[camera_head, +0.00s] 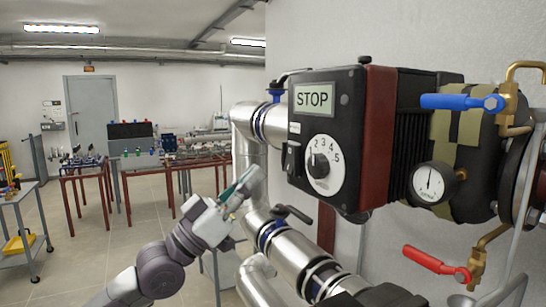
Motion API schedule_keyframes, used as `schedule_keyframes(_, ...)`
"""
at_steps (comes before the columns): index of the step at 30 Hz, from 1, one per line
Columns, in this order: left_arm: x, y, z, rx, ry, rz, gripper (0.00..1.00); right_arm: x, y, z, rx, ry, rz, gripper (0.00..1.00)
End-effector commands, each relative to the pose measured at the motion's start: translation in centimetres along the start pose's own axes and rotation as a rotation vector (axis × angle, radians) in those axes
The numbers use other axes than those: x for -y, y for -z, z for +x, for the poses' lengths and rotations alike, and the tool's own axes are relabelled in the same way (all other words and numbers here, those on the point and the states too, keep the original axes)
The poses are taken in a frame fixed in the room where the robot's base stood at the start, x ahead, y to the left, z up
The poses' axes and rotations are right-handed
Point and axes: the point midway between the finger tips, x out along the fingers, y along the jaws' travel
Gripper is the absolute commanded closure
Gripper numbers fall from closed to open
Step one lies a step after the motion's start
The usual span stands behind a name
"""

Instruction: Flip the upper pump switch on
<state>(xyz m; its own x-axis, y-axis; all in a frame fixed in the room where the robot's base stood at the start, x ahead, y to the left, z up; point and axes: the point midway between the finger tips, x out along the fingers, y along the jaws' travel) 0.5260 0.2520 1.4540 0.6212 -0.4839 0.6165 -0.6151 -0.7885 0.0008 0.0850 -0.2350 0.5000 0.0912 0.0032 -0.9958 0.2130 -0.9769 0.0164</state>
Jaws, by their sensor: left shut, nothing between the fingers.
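The upper pump (375,140) is a black box with a dark red band, on the right at close range. Its front face carries a lit display reading STOP (314,98) and a white numbered dial (321,163). A small black switch (293,159) sits at the left edge of that face, left of the dial; its position is too small to tell. My left gripper (246,182) is shut and empty, left of and a little below the switch, apart from the pump in the picture. My right gripper is not in view.
Silver insulated pipes (300,262) with a black-handled valve (292,213) run below the pump. A blue lever (455,102), a gauge (434,183) and a red lever (436,265) are on the right. Worktables (150,171) stand at the back left, with open floor before them.

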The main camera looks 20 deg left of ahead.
Motion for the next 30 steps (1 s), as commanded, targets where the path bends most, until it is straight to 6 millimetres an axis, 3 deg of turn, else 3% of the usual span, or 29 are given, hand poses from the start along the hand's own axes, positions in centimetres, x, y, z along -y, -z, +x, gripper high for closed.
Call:
schedule_keyframes(1, -0.1, 0.5, 1.4, -0.003, -0.002, -0.002, 1.00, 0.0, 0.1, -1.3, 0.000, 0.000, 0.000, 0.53)
schedule_keyframes(6, 0.0, -1.8, 2.7, 0.001, 0.000, -0.001, 1.00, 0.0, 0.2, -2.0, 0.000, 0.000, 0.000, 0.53)
schedule_keyframes(12, 0.0, -2.8, 3.3, 0.002, 0.000, 0.001, 1.00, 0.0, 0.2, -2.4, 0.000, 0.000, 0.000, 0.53)
schedule_keyframes(23, 0.0, -3.1, 3.2, -0.005, 0.000, 0.000, 1.00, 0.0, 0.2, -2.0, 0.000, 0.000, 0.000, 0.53)
schedule_keyframes(28, 0.0, -4.4, 3.3, -0.087, 0.000, -0.003, 1.00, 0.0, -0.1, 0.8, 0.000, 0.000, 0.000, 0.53)
schedule_keyframes(30, 0.0, -3.6, 3.8, -0.082, 0.000, 0.002, 1.00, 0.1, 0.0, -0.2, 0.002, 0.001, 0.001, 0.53)
